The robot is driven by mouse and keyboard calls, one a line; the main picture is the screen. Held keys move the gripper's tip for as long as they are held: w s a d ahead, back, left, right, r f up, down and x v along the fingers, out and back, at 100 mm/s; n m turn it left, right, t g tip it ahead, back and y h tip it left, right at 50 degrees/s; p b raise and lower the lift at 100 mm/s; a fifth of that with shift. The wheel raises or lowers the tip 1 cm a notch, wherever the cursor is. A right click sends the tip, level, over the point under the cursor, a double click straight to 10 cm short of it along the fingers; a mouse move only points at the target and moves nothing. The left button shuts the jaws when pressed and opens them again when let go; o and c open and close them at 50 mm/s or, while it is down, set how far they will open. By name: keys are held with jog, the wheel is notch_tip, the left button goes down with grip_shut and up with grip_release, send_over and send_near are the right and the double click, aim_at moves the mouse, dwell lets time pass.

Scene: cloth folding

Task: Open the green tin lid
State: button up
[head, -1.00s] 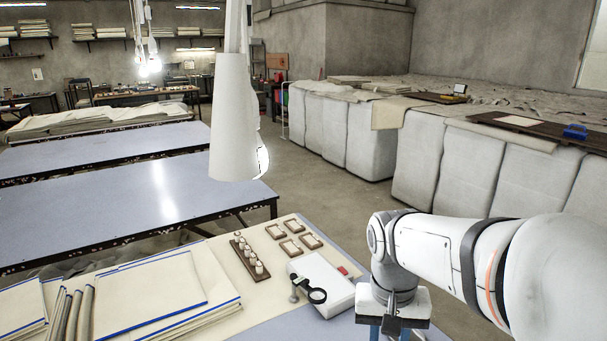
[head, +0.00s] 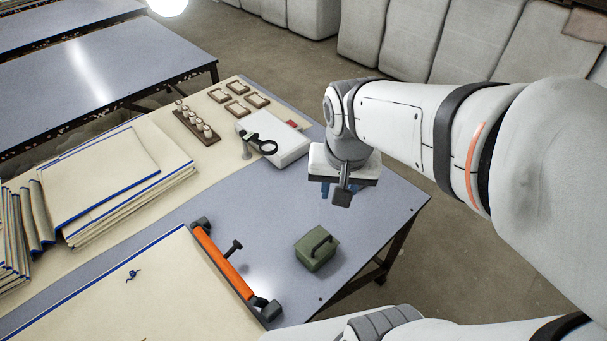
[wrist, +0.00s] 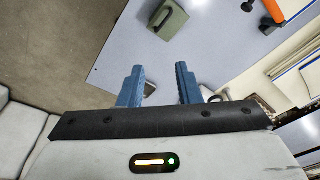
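The green tin (head: 317,248) stands on the blue-grey table near its right edge, with a handle on top; its lid looks shut. It also shows in the wrist view (wrist: 169,20), at the top, beyond the fingertips. My gripper (head: 333,188) hangs above the table, behind the tin in the head view and apart from it. In the wrist view my gripper (wrist: 160,82) shows two blue fingers spread apart, with nothing between them.
An orange bar with dark ends (head: 224,264) lies left of the tin, beside a blue-edged cloth (head: 130,290). A white box (head: 285,145), a magnifier (head: 262,144) and small wooden holders (head: 238,108) stand farther back. Table surface around the tin is clear.

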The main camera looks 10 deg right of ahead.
aim_at(320, 244)
jog(key=w+f+m+g+b, duration=0.1)
jog(key=w+f+m+b, duration=0.1)
jog(key=f, duration=0.7)
jog(key=w+a+f+m+g+b, duration=0.1)
jog(key=w+f+m+b, duration=0.1)
jog(key=f, duration=0.6)
jog(key=w+f+m+g+h+b, duration=0.1)
jog(key=f+m+b, duration=0.2)
jog(key=f, duration=0.6)
jog(key=shift+w+a+f+m+g, duration=0.15)
jog(key=shift+w+f+m+g, duration=0.25)
jog(key=shift+m, duration=0.4)
jog(key=shift+r, duration=0.1)
jog(key=shift+c, duration=0.3)
grip_shut()
